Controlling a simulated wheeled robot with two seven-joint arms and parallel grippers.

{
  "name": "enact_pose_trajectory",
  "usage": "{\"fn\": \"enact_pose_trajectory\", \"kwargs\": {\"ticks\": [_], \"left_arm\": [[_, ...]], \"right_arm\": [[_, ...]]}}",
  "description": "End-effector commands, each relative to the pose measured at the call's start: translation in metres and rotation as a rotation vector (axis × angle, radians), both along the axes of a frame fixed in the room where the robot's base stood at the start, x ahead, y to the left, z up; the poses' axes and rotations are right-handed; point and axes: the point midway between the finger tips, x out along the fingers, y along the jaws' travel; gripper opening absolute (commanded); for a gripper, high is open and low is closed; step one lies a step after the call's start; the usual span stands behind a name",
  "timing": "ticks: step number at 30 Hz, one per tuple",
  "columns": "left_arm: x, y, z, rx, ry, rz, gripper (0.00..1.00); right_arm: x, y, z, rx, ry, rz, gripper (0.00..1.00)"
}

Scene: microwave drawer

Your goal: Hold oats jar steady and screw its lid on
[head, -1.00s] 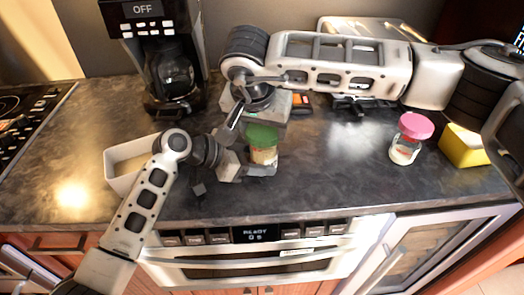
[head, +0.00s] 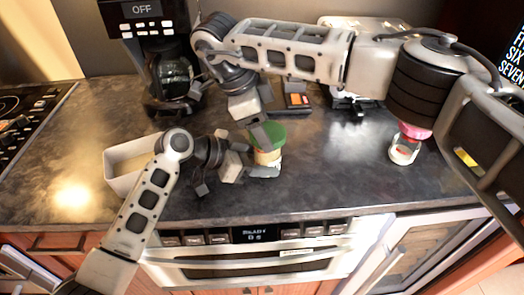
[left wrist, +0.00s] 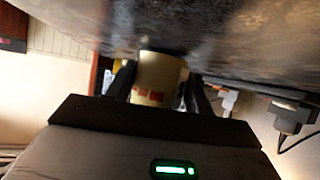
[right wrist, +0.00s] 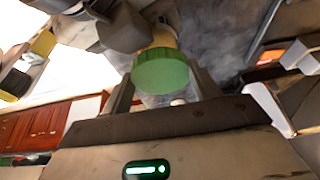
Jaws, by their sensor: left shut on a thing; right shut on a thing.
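The oats jar (head: 266,157) stands upright on the dark counter, near its front edge. It has a pale body, also seen in the left wrist view (left wrist: 158,78). Its green lid (head: 270,131) sits level on top; how far it is threaded I cannot tell. My left gripper (head: 256,170) is shut around the jar's lower body from the left. My right gripper (head: 266,134) comes down from the upper left and is shut on the lid. In the right wrist view the lid (right wrist: 160,72) lies between the fingers, with the jar behind it.
A coffee maker (head: 172,78) stands behind. A pink-lidded jar (head: 404,151) is at the right, partly under my right arm. The microwave drawer (head: 255,268) is below the counter edge. Counter right of the oats jar is clear.

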Motion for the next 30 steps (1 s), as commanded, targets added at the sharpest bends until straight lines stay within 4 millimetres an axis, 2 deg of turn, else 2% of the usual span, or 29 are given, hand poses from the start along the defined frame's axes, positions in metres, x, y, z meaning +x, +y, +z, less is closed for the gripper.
{"fn": "enact_pose_trajectory", "kwargs": {"ticks": [1, 6, 7, 8, 17, 30], "left_arm": [[0.0123, 0.0068, 0.0135, -0.019, -0.027, 0.036, 0.11], [0.0126, 0.0075, 0.013, -0.017, -0.027, 0.036, 0.11], [0.0126, 0.0076, 0.0128, -0.017, -0.027, 0.036, 0.11], [0.0125, 0.0077, 0.0126, -0.016, -0.027, 0.036, 0.11], [0.0121, 0.0069, 0.0118, -0.016, -0.026, 0.035, 0.11], [0.0114, 0.0061, 0.0103, -0.014, -0.023, 0.033, 0.11]], "right_arm": [[-0.0073, -0.0031, -0.0091, -0.016, 0.037, -0.024, 0.33], [-0.0078, -0.0031, -0.0091, -0.016, 0.039, -0.023, 0.33], [-0.0079, -0.0031, -0.0092, -0.016, 0.039, -0.023, 0.69], [-0.008, -0.003, -0.0094, -0.015, 0.04, -0.022, 0.77], [-0.0082, -0.0016, -0.0083, -0.012, 0.038, 0.0, 0.78], [-0.0083, -0.0017, -0.0072, -0.014, 0.031, 0.618, 0.78]]}}
